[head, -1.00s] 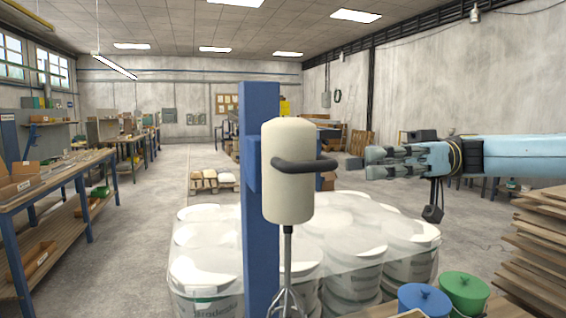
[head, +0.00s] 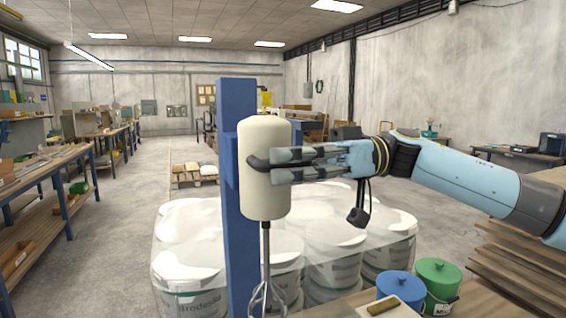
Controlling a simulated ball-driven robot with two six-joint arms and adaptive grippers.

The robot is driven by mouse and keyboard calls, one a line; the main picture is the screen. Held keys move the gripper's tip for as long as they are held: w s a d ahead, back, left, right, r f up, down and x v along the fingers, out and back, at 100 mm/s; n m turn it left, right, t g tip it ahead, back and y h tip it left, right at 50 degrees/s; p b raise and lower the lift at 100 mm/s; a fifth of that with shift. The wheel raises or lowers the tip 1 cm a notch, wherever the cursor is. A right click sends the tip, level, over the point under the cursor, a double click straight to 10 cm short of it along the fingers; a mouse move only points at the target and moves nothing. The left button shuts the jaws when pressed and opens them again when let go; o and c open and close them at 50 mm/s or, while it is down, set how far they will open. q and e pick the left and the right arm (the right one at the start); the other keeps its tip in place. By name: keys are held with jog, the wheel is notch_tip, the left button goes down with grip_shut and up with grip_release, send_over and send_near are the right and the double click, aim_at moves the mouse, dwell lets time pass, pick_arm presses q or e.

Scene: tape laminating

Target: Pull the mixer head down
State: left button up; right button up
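The mixer head (head: 265,200) is a cream, upright cylinder on a blue post (head: 238,110), with a whisk-like stirring rod (head: 265,262) hanging below it. Its dark handle (head: 256,162) curves around the front, and the right part of it is hidden behind my fingers. My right gripper (head: 282,167) comes in from the right, its fingers one above the other over the handle. I cannot tell whether they are closed on it. My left gripper is not in view.
White buckets under clear wrap (head: 190,255) stand behind the post. A blue lidded pot (head: 400,288) and a green lidded pot (head: 438,275) stand at the lower right, near stacked boards (head: 500,262).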

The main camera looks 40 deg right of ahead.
jog(key=shift+c, duration=0.3)
jog(key=shift+s, duration=0.1)
jog(key=shift+c, duration=1.1)
grip_shut()
pick_arm(q)
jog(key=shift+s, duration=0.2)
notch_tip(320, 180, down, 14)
jog(key=b, duration=1.4)
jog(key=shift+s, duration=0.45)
pick_arm(e)
notch_tip(320, 180, down, 25)
jog(key=shift+r, duration=0.2)
jog(key=shift+f, duration=0.1)
